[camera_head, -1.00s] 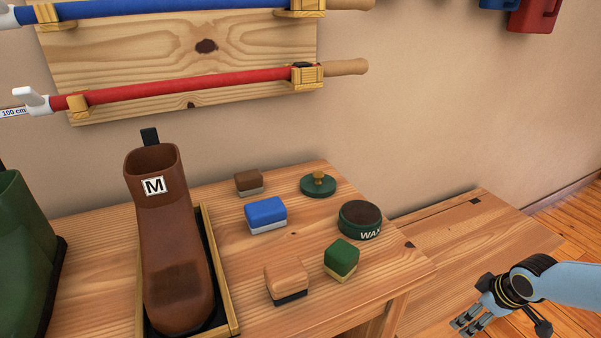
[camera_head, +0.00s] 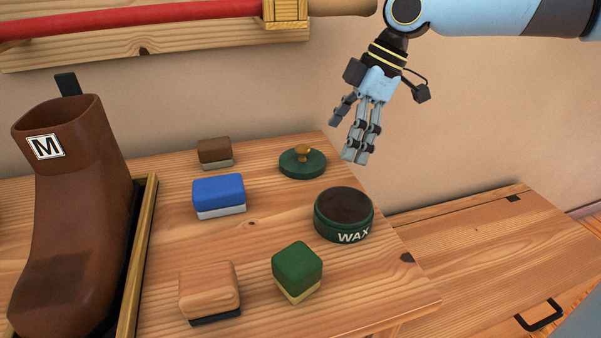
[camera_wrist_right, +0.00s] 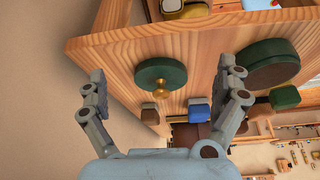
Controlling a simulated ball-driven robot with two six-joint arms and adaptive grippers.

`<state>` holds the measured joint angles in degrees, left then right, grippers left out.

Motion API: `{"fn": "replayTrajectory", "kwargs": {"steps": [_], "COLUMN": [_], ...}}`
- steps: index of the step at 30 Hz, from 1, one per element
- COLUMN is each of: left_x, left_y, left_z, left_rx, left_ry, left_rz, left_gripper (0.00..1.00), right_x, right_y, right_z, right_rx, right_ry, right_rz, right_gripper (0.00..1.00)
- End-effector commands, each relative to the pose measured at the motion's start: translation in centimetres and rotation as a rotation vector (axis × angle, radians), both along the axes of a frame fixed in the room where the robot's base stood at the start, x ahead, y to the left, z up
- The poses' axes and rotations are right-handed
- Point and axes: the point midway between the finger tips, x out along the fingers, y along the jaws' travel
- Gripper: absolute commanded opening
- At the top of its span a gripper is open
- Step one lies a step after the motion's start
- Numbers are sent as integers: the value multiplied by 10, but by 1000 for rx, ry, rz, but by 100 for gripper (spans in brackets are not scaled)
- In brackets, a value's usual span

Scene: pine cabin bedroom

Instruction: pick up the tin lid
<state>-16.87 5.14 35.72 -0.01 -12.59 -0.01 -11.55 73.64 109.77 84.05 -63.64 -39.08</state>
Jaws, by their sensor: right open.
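The tin lid (camera_head: 302,163) is a round dark green disc with a brass knob on top. It lies flat near the back right of the wooden table. In the right wrist view the lid (camera_wrist_right: 149,72) shows between the spread fingers, some way beyond them. My right gripper (camera_head: 356,140) is open and empty, in the air to the right of the lid and above the table, fingers pointing down. It also shows in the right wrist view (camera_wrist_right: 164,88). The open wax tin (camera_head: 343,215), green with dark contents, stands in front of the lid. My left gripper is not in view.
A brown brush (camera_head: 214,152), a blue block (camera_head: 219,194), a green block (camera_head: 297,269) and a tan block (camera_head: 209,290) stand on the table (camera_head: 365,280). A brown boot (camera_head: 75,210) marked M stands in a tray at left. A red stick (camera_head: 130,22) hangs above. A lower bench (camera_head: 490,250) is at right.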

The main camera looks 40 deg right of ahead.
Motion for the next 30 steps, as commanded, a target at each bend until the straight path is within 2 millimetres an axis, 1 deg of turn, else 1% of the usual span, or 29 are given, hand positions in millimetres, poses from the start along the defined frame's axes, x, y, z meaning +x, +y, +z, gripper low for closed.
{"fn": "replayTrajectory", "kwargs": {"steps": [1, 6, 13, 20, 21, 24, 27, 30], "left_x": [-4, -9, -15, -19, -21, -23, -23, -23], "left_y": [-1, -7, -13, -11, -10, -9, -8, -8], "left_z": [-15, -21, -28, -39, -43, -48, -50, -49], "left_rx": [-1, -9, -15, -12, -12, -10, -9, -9], "left_ry": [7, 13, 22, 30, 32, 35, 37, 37], "left_rz": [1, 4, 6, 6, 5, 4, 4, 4], "left_gripper": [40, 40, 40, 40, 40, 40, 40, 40], "right_x": [7, 16, 23, 41, 41, 44, 45, 46], "right_y": [7, 20, 30, 55, 56, 60, 61, 61], "right_z": [-7, -2, -1, -1, -10, -23, -28, -28], "right_rx": [2, 3, 0, 6, 2, 2, -1, -3], "right_ry": [-6, -2, -4, -8, 0, 1, 0, 0], "right_rz": [1, -2, -2, -1, -3, -4, -4, -4], "right_gripper": [100, 100, 100, 100, 100, 100, 100, 100]}}
